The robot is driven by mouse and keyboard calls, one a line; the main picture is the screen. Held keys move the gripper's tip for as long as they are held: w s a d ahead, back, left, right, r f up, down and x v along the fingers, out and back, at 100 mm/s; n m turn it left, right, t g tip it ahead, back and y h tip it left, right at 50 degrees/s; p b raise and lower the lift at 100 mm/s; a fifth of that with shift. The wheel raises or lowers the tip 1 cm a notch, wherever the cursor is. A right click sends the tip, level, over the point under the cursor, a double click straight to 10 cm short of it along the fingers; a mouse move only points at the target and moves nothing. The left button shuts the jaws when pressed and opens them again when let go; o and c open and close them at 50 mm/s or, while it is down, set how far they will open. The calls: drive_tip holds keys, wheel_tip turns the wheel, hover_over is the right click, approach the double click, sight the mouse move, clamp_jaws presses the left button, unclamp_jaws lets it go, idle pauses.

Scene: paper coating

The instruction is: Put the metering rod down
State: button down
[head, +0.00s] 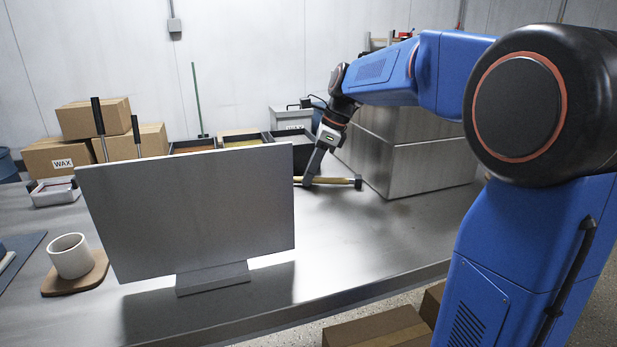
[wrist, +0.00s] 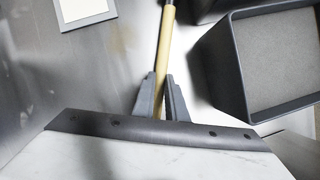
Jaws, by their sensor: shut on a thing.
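The metering rod (head: 334,181) shows in the head view as a short yellow bar with a dark end, lying level just above or on the metal table; I cannot tell if it touches. My gripper (head: 308,180) reaches down onto its left part, partly hidden behind the upright metal panel. In the wrist view the yellow rod (wrist: 164,40) runs up the picture from between the two grey fingers of my gripper (wrist: 163,92), which is shut on it. A dark bar with bolts (wrist: 120,124) lies along a pale sheet (wrist: 150,158) below the fingers.
The upright metal panel (head: 190,215) hides much of the table behind it. Metal boxes (head: 415,150) stand right of the rod. Dark open trays (head: 290,138) stand behind; one bin (wrist: 232,70) is close at right in the wrist view. Table (head: 370,235) front right is clear.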

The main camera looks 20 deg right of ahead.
drive_tip(key=shift+s+r, duration=0.15)
drive_tip(key=shift+r, duration=0.2)
wheel_tip(320, 180, up, 6)
drive_tip(key=shift+r, duration=0.1)
drive_tip(key=s, duration=1.9)
drive_tip(key=shift+s, duration=0.35)
